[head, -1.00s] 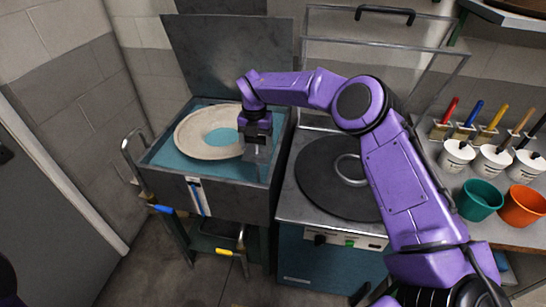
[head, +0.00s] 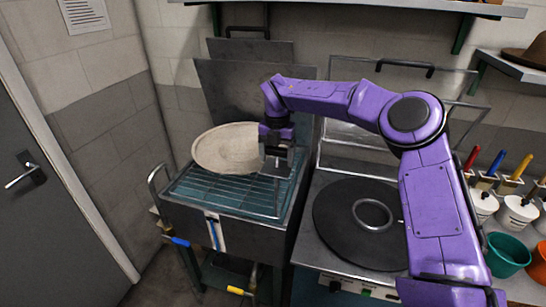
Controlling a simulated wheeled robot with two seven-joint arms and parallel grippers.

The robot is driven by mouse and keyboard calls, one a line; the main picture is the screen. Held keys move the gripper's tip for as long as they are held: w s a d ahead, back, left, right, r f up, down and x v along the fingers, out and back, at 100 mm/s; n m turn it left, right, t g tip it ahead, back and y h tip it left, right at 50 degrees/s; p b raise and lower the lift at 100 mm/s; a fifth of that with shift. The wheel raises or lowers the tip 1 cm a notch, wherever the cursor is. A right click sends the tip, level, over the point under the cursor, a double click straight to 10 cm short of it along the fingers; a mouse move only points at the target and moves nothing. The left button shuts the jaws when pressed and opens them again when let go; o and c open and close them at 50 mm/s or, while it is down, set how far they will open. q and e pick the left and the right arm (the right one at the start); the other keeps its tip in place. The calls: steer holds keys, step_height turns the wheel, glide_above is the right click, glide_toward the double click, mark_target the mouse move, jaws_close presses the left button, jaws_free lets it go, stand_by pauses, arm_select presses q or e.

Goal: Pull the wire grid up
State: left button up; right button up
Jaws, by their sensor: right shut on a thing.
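A cream round felt piece (head: 226,147) with a raised edge rests at the back of the grid. My right gripper (head: 277,163) is above the grid's right side, beside the felt piece. It is shut on what looks like the grid's thin upright handle (head: 277,196); the grip itself is partly hidden by the fingers. My left gripper is not in view.
The tank's grey lid (head: 240,85) stands open behind. Teal (head: 506,252) and orange buckets and white pots stand at far right. A door is at left.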

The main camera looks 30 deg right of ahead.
steer(key=shift+w+d+r, duration=0.1)
steer(key=shift+w+r, duration=0.05)
steer(key=shift+r, duration=0.15)
steer(key=o, duration=1.3)
steer(key=shift+o, duration=0.6)
steer(key=shift+f, duration=0.1)
steer(key=shift+r, duration=0.4)
step_height(320, 180, up, 10)
steer(key=shift+f+b, duration=0.1)
steer(key=shift+b, duration=0.65)
